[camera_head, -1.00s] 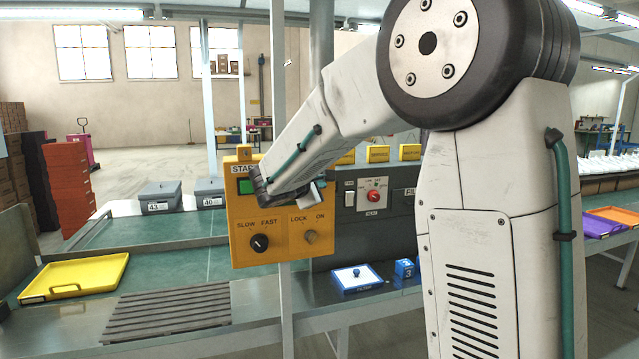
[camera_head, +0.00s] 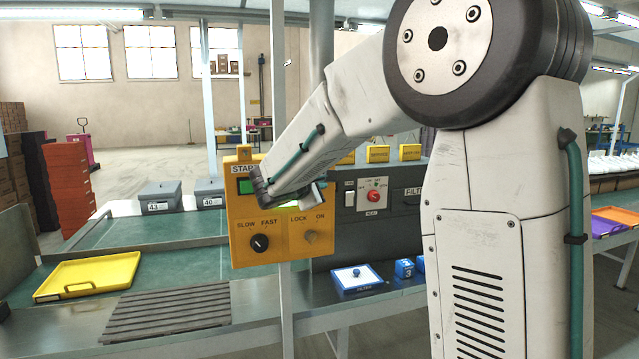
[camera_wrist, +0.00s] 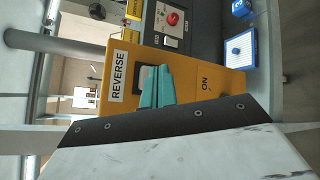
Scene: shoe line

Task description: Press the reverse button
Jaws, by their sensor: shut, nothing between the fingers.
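The yellow control box (camera_head: 275,245) hangs on a post and carries a green START button (camera_head: 247,186) on its left. In the wrist view, turned sideways, its REVERSE label (camera_wrist: 118,76) is readable. Beside the label is a dark button frame (camera_wrist: 140,78); the button face is mostly hidden by my gripper. My gripper (camera_wrist: 153,88) has teal fingers, shut and empty, at this frame. I cannot tell whether they touch the button. In the head view my wrist covers the upper right of the box.
The box also has a SLOW/FAST knob (camera_head: 259,243) and a LOCK/ON switch (camera_head: 311,237). A grey panel with a red knob (camera_head: 374,196) stands close on the right.

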